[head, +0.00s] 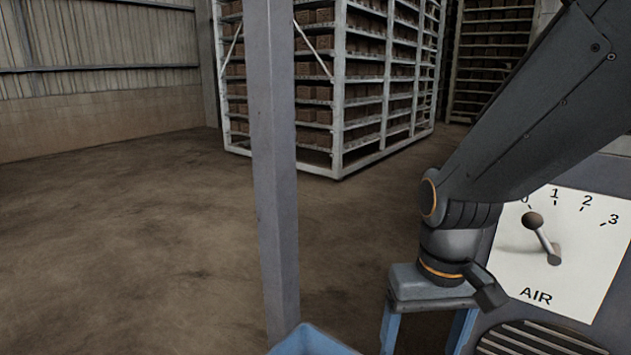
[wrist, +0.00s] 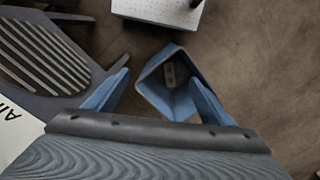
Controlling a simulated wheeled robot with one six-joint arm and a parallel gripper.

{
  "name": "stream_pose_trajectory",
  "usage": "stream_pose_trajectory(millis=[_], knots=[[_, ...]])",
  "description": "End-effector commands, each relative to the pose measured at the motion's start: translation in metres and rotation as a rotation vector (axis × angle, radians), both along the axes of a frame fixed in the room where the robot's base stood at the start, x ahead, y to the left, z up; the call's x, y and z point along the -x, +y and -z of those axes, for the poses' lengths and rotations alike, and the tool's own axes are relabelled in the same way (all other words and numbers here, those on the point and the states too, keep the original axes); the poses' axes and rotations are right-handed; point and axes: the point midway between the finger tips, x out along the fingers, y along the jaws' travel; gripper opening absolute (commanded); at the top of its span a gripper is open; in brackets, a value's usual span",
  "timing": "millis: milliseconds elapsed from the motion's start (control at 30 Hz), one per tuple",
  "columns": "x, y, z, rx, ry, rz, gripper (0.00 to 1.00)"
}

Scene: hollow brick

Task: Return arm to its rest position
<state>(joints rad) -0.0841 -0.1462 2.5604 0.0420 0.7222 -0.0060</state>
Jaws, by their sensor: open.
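My gripper (head: 425,335) hangs below my wrist at the lower right of the head view, its two blue fingers apart and pointing down. The fingertips are cut off by the bottom edge there. In the wrist view my gripper (wrist: 161,80) is open, with nothing held between its spread fingers. My arm reaches in from the upper right, bent at the elbow, beside the white AIR panel (head: 580,235).
The AIR panel's lever (head: 533,221) points near 0. A grille (head: 540,342) lies below it. A blue bin (wrist: 150,85) stands under my gripper, a small greyish item (wrist: 170,76) inside. A grey post (head: 275,170) rises left. Brick racks (head: 340,120) stand behind; floor at left is clear.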

Motion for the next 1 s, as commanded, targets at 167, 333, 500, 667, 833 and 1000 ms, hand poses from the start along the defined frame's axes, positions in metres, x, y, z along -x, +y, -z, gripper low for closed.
stream_pose_trajectory(millis=[167, 333, 500, 667, 833, 1000], knots=[[0.003, -0.010, -0.020, 0.008, 0.003, 0.022, 0.76], [0.007, -0.021, -0.037, 0.016, 0.006, 0.048, 0.76], [0.008, -0.027, -0.045, 0.022, 0.004, 0.062, 0.76], [0.008, -0.029, -0.045, 0.024, 0.004, 0.067, 0.76], [0.008, -0.029, -0.044, 0.024, 0.004, 0.066, 0.70], [0.008, -0.029, -0.044, 0.024, 0.004, 0.066, 0.41]])
